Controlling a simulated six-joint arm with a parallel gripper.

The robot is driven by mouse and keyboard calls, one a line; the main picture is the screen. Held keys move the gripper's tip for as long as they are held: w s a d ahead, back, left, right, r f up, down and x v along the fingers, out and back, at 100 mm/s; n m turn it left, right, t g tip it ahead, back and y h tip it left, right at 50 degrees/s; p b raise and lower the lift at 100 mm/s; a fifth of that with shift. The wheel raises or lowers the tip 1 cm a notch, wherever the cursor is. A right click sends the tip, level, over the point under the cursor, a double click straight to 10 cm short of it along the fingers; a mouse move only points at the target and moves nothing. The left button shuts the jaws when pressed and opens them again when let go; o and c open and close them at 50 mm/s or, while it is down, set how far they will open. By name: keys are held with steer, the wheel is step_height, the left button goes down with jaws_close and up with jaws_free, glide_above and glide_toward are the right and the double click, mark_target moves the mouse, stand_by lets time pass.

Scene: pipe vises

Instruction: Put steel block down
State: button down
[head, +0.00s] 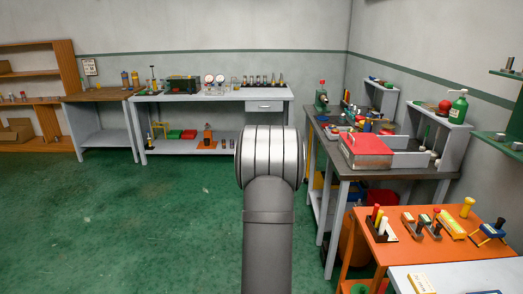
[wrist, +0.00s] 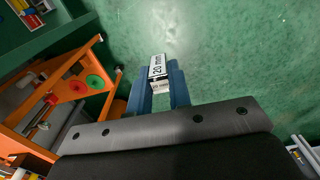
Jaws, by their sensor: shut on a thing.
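In the wrist view, my gripper (wrist: 158,92) has two blue fingers shut on the steel block (wrist: 157,68), a small pale block with a "20 mm" label. The block sits between the fingertips and is held up in the air, with the green floor behind it. In the head view my arm rises in the lower middle; my gripper and the block are not visible there.
In the wrist view, an orange cart (wrist: 62,92) with green and red round items lies to the left of the gripper. In the head view, an orange table (head: 440,243) and a dark-topped bench (head: 385,170) stand to the right. The green floor (head: 130,220) is open at left.

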steer(key=shift+a+f, duration=0.15)
steer(key=shift+a, duration=0.45)
steer(key=shift+a+f, duration=0.15)
steer(key=shift+a, duration=0.45)
steer(key=s+d+r+m, duration=0.2)
steer(key=d+r+m, duration=0.15)
steer(key=d, duration=0.85)
steer(key=s+d+r+m, duration=0.2)
steer(key=d+r+m, duration=0.15)
steer(key=d, duration=0.95)
steer(key=s+d+r+m, duration=0.2)
steer(key=d+r, duration=0.2)
steer(key=d, duration=0.8)
steer(key=s+d+r+m, duration=0.4)
steer(key=s+d+r, duration=0.2)
steer(key=s+d, duration=0.7)
steer(key=s+d+r+m, duration=0.45)
steer(key=s+d, duration=0.45)
steer(key=s, duration=0.9)
steer(key=w+f, duration=0.2)
steer(key=w, duration=0.1)
steer(key=w+d+f, duration=0.1)
steer(key=w+f, duration=0.1)
steer(key=w, duration=0.2)
steer(key=w+f, duration=0.2)
steer(key=w, duration=0.2)
steer(key=shift+w+d+f, duration=0.1)
steer(key=shift+w+d, duration=0.1)
steer(key=shift+d, duration=0.1)
steer(key=shift+f, duration=1.95)
